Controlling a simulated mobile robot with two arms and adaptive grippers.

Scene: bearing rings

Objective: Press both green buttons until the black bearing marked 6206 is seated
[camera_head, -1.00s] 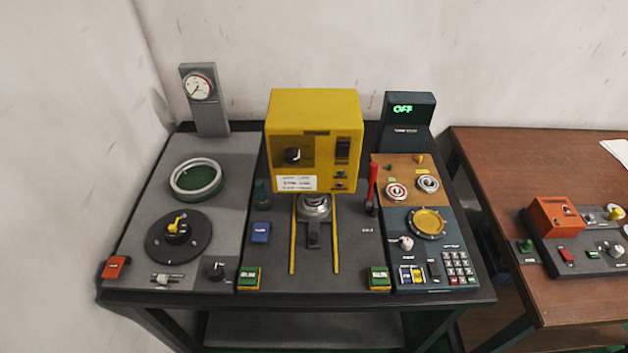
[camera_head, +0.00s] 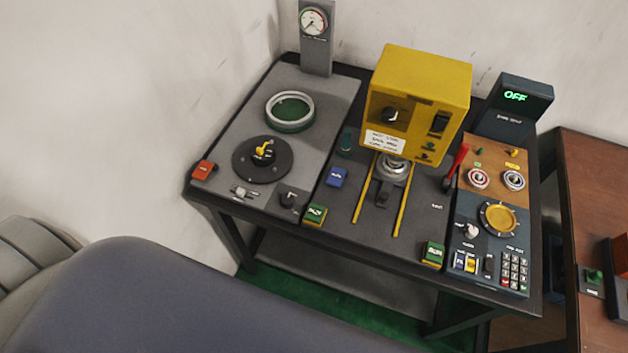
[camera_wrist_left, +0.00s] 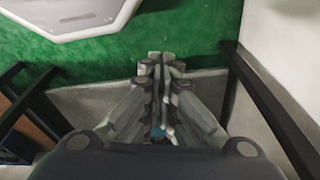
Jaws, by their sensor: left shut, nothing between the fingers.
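Two green buttons in yellow housings sit on the bench's front edge in the head view: the left one (camera_head: 315,214) and the right one (camera_head: 433,253). Between and behind them stands the yellow press (camera_head: 420,90). Under its head a round metal part (camera_head: 391,167) sits between two yellow rails. I cannot read a 6206 mark or pick out a black bearing. In the left wrist view my left gripper (camera_wrist_left: 162,62) is shut and empty, over green floor and away from the buttons. My right gripper is in neither view.
The dark bench (camera_head: 290,238) also carries a gauge (camera_head: 314,22), a green-centred ring (camera_head: 290,111), a black dial, a red-handled lever (camera_head: 457,160) and a keypad (camera_head: 514,270). A brown table (camera_head: 590,180) stands at the right. A large dark part of my own arm covers the lower left.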

